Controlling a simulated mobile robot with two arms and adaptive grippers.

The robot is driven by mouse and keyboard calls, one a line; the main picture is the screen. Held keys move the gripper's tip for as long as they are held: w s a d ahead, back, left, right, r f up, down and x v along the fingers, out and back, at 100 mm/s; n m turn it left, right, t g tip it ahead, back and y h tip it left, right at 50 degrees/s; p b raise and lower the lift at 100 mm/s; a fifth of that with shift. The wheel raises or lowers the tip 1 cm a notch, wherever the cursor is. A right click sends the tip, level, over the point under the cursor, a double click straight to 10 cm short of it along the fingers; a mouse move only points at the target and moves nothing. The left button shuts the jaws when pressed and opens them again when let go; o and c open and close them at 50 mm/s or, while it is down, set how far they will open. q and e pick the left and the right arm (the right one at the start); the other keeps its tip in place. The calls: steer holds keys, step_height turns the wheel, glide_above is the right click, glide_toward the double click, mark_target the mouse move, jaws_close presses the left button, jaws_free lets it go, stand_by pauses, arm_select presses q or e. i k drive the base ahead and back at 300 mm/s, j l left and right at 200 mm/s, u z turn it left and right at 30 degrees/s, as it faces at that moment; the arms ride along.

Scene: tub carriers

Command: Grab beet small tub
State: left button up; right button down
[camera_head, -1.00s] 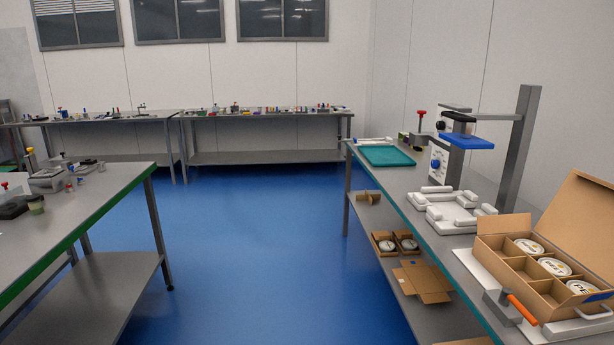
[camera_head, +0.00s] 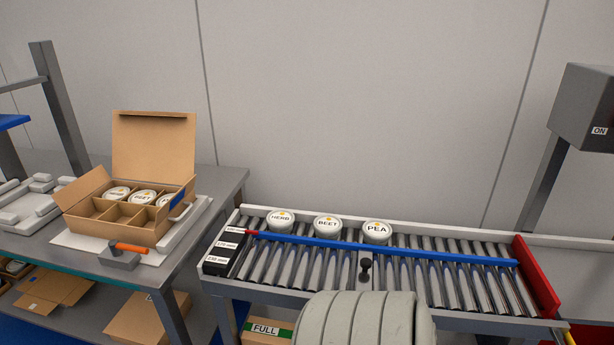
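The beet tub (camera_head: 327,228) is a small round white tub with a lid lettered BEET. It stands on the roller conveyor (camera_head: 463,288), behind a blue rail (camera_head: 400,249). A HERB tub (camera_head: 280,221) stands to its left and a PEA tub (camera_head: 377,232) to its right, with gaps between them. A grey ribbed part at the bottom centre looks like part of my own arm. Neither gripper's fingers show in the head view.
An open cardboard box (camera_head: 150,167) with dividers and several tubs stands on the left table, beside an orange-handled tool (camera_head: 122,253). A red end plate (camera_head: 536,275) closes the conveyor's right side. A box marked FULL (camera_head: 266,331) is below.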

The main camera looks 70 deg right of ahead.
mark_target(327, 226)
steer(key=z, duration=2.45)
steer(key=i, duration=0.1)
